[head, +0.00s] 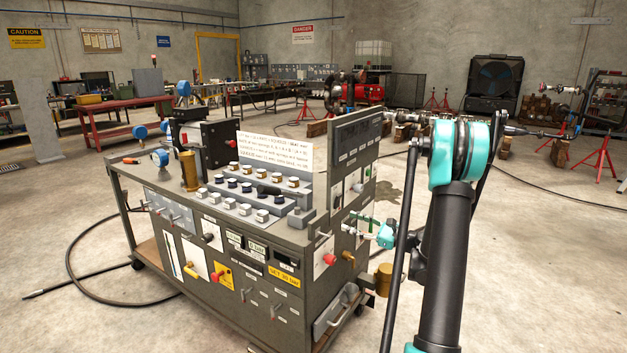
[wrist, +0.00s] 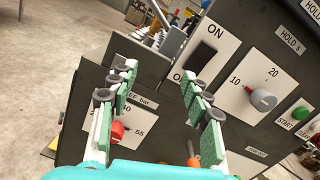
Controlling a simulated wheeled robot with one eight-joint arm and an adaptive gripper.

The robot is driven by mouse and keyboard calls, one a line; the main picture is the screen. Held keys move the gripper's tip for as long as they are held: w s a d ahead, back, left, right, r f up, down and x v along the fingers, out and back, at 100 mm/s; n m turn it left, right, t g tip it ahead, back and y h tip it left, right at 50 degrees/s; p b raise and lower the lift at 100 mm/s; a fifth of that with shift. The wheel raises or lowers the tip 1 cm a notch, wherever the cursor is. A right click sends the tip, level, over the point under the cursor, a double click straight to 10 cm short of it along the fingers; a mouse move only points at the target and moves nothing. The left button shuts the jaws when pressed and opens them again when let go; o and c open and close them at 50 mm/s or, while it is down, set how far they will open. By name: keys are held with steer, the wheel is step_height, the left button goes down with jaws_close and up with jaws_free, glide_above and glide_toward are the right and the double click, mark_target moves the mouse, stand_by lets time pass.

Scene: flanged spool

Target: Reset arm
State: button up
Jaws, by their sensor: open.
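My gripper (head: 352,224) is open, in front of the right end panel of a dark grey control console (head: 290,285). In the wrist view my gripper (wrist: 157,80) shows two green-padded fingers spread apart with nothing between them. Beyond them is the console panel with a black rocker switch (wrist: 203,58) marked ON. A red knob (wrist: 117,131) shows behind the left finger, and a grey knob (wrist: 263,99) on a dial plate is to the right. The fingers hide part of the panel; contact with it cannot be told.
A green START button (wrist: 301,113) is on the panel's right. A brass fitting (head: 383,279) juts from the console low beside my arm. A black hose (head: 105,300) lies on the floor at left. Red stands (head: 600,155) stand at the back right. Open floor lies right of my arm.

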steer(key=s+a+f+n+g+h, duration=0.25)
steer(key=s+a+n+h, duration=0.2)
steer(key=s, duration=0.35)
steer(key=s+a+f+n+g+h, duration=0.2)
steer(key=s+a+n+g+h, duration=0.1)
steer(key=s+n, duration=0.35)
steer(key=s+d+f+n+h, duration=0.2)
steer(key=s+d+n+h, duration=0.2)
steer(key=s, duration=0.5)
steer(key=s+d+f+n+h, duration=0.3)
steer(key=s+d+n+h, duration=0.1)
steer(key=s, duration=0.5)
steer(key=shift+s+d+n, duration=0.25)
steer(key=shift+d+n, duration=0.2)
steer(key=shift+n, duration=0.65)
steer(key=shift+g, duration=0.25)
